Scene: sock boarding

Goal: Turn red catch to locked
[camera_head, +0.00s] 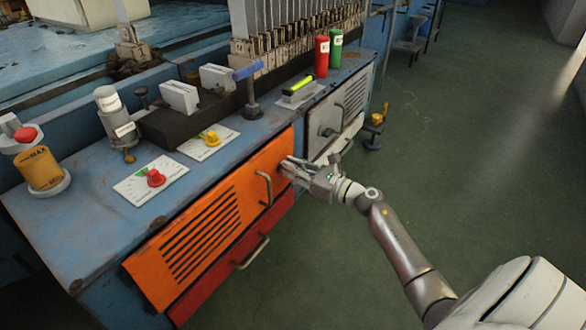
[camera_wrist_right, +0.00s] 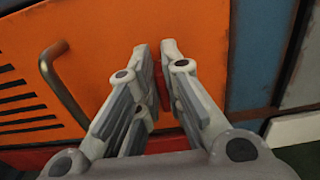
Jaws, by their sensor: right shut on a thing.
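The red catch (camera_wrist_right: 162,85) shows in the right wrist view as a narrow red piece between my fingers, against the orange door (camera_wrist_right: 100,25). My right gripper (camera_wrist_right: 162,70) is shut on it. In the head view the right gripper (camera_head: 287,166) is at the right end of the orange door (camera_head: 190,236), beside its bar handle (camera_head: 265,188). The fingers cover the catch there. They also hide most of it in the wrist view, so I cannot tell which way it is turned. My left gripper is not in view.
A red drawer (camera_head: 215,277) with a bar handle is below the orange door. A grey door (camera_head: 340,112) stands to the right. On the bench top are a red knob (camera_head: 155,178) and a yellow knob (camera_head: 211,138) on white plates. The green floor (camera_head: 470,170) at right is open.

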